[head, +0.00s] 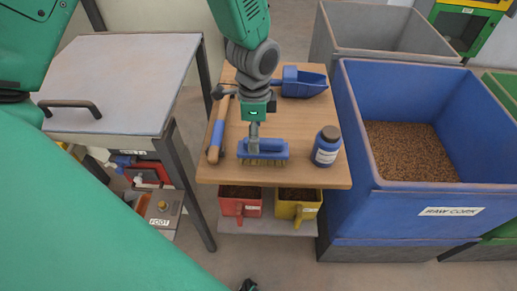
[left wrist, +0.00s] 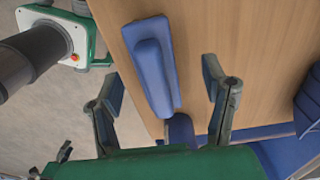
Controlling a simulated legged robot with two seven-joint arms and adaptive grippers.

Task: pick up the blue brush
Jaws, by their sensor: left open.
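The blue brush (head: 275,147) lies near the front edge of a wooden table, with pale bristles on its underside. My left gripper (head: 254,140) comes down from above over the brush, and its fingers overlap the brush's blue body in the head view. In the left wrist view the left gripper (left wrist: 163,95) is open, its two fingers apart. The blue brush (left wrist: 152,65) appears between and beyond them, with its long side slanting. I cannot tell how much height separates the fingertips from the brush.
A blue bin of cork (head: 405,205) stands right; a grey bench (head: 120,65) stands left.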

